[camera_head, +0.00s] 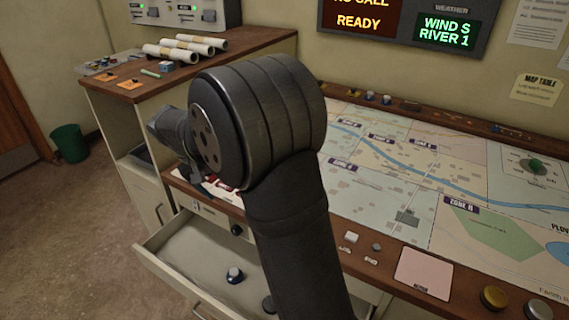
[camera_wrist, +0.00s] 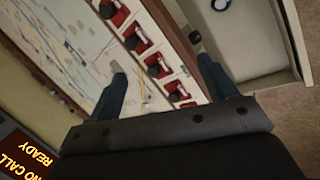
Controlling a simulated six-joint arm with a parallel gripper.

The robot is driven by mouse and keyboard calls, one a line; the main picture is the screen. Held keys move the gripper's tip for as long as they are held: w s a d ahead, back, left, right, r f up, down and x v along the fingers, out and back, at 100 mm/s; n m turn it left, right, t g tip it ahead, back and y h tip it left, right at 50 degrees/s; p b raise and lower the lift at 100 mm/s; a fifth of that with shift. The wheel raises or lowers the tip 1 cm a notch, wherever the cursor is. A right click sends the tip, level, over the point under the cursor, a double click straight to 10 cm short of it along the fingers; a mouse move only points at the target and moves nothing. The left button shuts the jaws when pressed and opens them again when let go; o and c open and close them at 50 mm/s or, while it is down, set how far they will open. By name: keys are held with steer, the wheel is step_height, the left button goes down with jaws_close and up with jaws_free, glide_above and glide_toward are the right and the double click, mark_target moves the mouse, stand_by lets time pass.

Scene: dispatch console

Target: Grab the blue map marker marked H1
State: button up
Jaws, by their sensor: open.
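Small round pieces with blue tops stand on the back ledge of the map table, such as one blue piece (camera_head: 369,96). My arm hides part of the map and drawer.
The open drawer (camera_head: 160,246) juts out below the table's front edge. A second dark round piece (camera_head: 268,303) lies in it beside my arm. A side cabinet (camera_head: 110,90) with rolled papers (camera_head: 185,49) stands at the left. The map's right side (camera_head: 480,180) is mostly flat.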

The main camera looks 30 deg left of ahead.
steer(key=w+d+r+m+y, duration=0.1)
steer(key=w+d+r+y, duration=0.1)
steer(key=w, duration=0.8)
steer(key=w+d+r+m+y, duration=0.2)
steer(key=w, duration=0.7)
steer(key=w+d+r+m+y, duration=0.1)
steer(key=w+d+r+y, duration=0.1)
steer(key=w, duration=0.8)
steer(key=shift+g, duration=0.5)
steer(key=x, duration=0.5)
steer(key=s+x, duration=0.1)
steer(key=x, duration=1)
steer(key=shift+s+f, duration=0.3)
steer(key=shift+s, duration=0.05)
steer(key=shift+a+x, duration=0.2)
steer(key=shift+x, duration=1.2)
steer(key=shift+a+x, duration=0.15)
steer(key=shift+x, duration=1.3)
steer(key=shift+r, duration=0.1)
steer(key=c, duration=1.1)
steer(key=shift+o, duration=0.2)
steer(key=shift+r, duration=0.15)
